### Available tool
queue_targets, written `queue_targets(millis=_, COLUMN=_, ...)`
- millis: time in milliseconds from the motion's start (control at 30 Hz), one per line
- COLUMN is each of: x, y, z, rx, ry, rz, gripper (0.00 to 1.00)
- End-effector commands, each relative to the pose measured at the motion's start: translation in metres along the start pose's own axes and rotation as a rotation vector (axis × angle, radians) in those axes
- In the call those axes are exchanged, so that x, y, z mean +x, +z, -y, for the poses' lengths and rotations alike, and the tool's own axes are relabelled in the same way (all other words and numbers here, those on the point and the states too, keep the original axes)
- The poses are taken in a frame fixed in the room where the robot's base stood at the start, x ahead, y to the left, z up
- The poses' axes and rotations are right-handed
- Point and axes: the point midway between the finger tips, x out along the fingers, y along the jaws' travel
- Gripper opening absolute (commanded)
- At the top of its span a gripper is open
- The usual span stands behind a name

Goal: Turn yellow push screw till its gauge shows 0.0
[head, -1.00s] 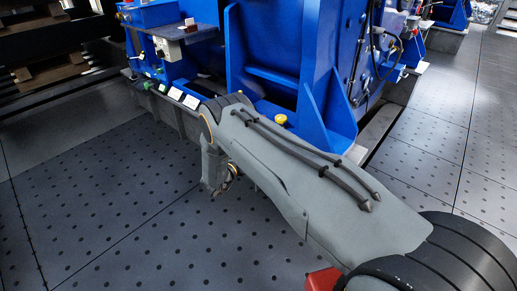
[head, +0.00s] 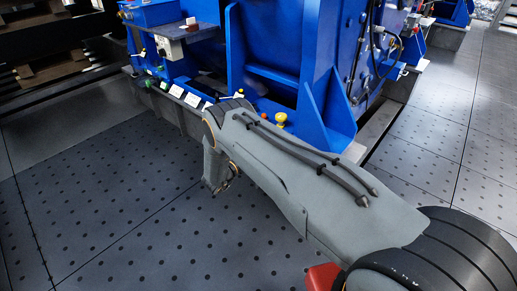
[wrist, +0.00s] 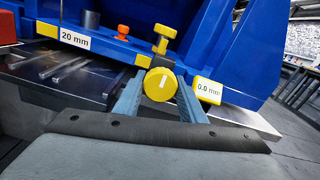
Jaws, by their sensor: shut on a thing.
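The yellow push screw (wrist: 160,84) shows its round knob face, with a pale line mark, in the middle of the wrist view. My gripper (wrist: 162,72) is shut on this knob, one blue-grey finger on each side. The white gauge (wrist: 208,90) to the right of the knob, on a yellow block, reads 0.0 mm. In the head view my fingers and the knob they hold are hidden behind my arm.
A yellow-topped upright fitting (wrist: 164,38) stands behind the screw and also shows in the head view (head: 281,119). An orange knob (wrist: 122,31) and a plate reading 20 mm (wrist: 75,39) are to the left. The blue machine frame (head: 325,110) rises behind; the dark floor (head: 110,220) is clear.

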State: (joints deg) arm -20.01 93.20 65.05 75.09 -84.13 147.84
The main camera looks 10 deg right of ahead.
Motion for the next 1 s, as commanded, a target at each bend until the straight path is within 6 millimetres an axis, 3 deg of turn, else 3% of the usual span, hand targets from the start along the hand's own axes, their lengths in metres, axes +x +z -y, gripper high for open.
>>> queue_targets(millis=100, x=0.0, y=-0.002, z=0.001, rx=-0.003, ry=-0.002, rz=-0.001, gripper=0.14)
queue_targets(millis=133, x=0.0, y=-0.002, z=0.001, rx=-0.003, ry=-0.002, rz=-0.001, gripper=0.42)
queue_targets(millis=233, x=0.0, y=-0.001, z=0.001, rx=-0.003, ry=-0.001, rz=-0.001, gripper=0.55)
queue_targets(millis=567, x=-0.004, y=0.0, z=0.0, rx=-0.002, ry=0.001, rz=0.0, gripper=0.55)
queue_targets(millis=1000, x=-0.066, y=0.0, z=0.001, rx=-0.003, ry=0.001, rz=0.0, gripper=0.55)
